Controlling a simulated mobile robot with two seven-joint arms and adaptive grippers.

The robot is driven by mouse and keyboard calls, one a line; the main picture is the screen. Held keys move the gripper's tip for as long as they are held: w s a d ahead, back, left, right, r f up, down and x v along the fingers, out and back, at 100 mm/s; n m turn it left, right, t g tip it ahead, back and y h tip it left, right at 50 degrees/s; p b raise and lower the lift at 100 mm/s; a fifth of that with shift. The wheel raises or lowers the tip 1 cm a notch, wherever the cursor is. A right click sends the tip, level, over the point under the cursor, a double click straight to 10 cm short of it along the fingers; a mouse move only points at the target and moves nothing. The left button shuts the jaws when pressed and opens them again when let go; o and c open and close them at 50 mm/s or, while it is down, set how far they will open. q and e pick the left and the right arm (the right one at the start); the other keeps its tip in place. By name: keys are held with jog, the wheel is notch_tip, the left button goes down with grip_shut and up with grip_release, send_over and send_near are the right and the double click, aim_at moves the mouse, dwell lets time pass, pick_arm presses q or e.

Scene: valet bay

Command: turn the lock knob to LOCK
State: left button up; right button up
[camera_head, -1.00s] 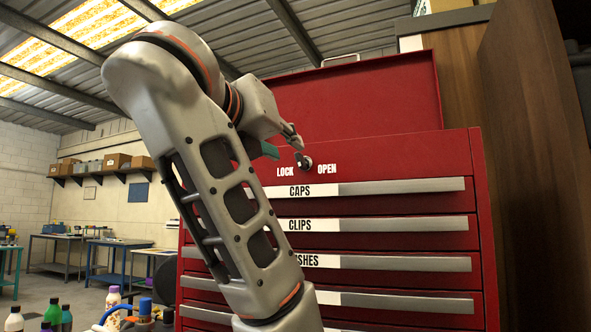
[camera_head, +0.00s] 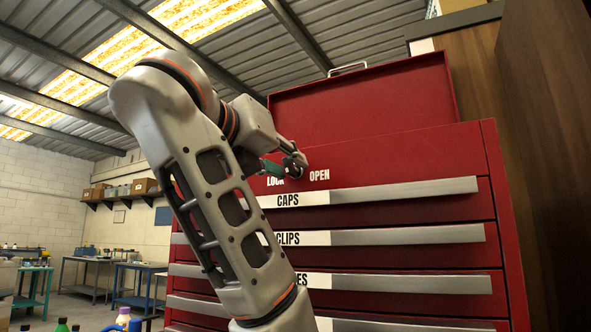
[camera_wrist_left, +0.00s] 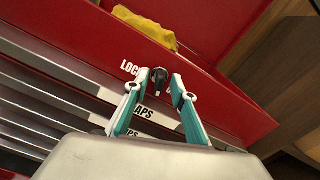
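The lock knob (camera_wrist_left: 159,76) is small and black, set on the red upper front of the tool cabinet (camera_head: 400,150) between the words LOCK and OPEN. In the wrist view it shows between the tips of my left gripper (camera_wrist_left: 155,86), whose two teal fingers are apart with a gap on each side of the knob. In the head view my left gripper (camera_head: 287,168) is at the cabinet face and largely hides the knob and part of the LOCK label (camera_head: 275,181). I cannot tell which way the knob points. My right gripper is out of view.
Labelled drawers with metal handles, such as the CAPS drawer (camera_head: 400,192), lie below the knob. The cabinet's red lid (camera_head: 365,105) stands raised behind. A yellow cloth (camera_wrist_left: 145,24) lies in the top. A brown wooden panel (camera_head: 550,150) stands close on the right.

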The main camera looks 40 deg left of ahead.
pick_arm(q)
jog(key=shift+s+r, duration=0.1)
grip_shut()
